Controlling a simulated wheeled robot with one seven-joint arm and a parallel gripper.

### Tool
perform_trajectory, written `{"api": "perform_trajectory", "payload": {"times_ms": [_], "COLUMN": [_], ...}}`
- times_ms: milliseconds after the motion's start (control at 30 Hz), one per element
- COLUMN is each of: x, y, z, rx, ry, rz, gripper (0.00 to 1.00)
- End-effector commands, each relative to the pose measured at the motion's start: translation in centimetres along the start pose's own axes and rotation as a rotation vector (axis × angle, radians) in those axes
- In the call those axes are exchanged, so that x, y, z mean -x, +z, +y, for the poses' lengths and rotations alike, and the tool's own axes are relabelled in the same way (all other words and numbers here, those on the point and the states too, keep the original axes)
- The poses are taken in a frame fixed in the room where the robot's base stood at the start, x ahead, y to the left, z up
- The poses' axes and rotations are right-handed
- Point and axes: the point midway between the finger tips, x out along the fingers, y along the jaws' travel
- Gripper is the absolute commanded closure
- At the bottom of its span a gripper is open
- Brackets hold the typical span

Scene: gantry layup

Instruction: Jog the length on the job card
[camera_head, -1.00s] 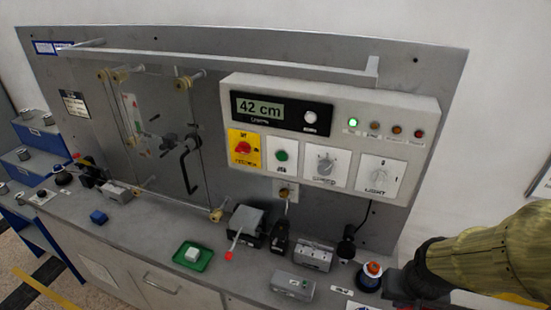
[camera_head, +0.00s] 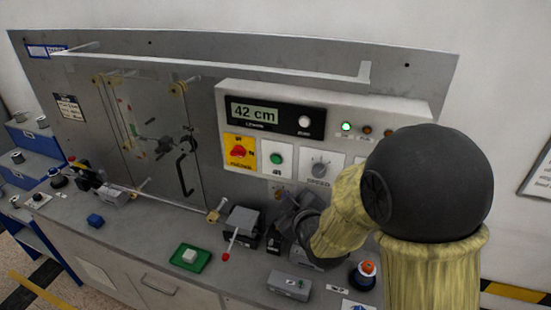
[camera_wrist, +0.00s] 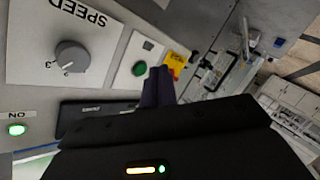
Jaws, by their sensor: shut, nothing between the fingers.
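The length display (camera_head: 255,112) reads 42 cm in the head view, with a white zero knob beside it. Below it, the green button (camera_head: 276,159) sits on a white plate; it also shows in the wrist view (camera_wrist: 139,68). My gripper's dark fingers (camera_wrist: 158,88) are shut and empty in the wrist view, in front of the panel close to the green button; contact cannot be told. In the head view my wrist and sleeve hide the fingers and the light switch. A small card (camera_head: 69,107) hangs at the left of the backboard, its text too small to read.
The speed knob (camera_head: 320,167) and a yellow plate with a red switch (camera_head: 239,151) flank the green button. The green lamp (camera_head: 347,127) is lit.

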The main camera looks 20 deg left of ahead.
Motion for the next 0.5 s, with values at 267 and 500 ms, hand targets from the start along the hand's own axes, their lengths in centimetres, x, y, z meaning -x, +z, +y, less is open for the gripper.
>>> {"api": "perform_trajectory", "payload": {"times_ms": [267, 500], "x": [-1.1, -1.1], "y": [-6.2, -6.2], "z": [-2.5, -2.5], "rx": [0.161, 0.161], "ry": [0.051, 0.054], "rz": [0.238, 0.241], "gripper": [1.00, 1.00]}}
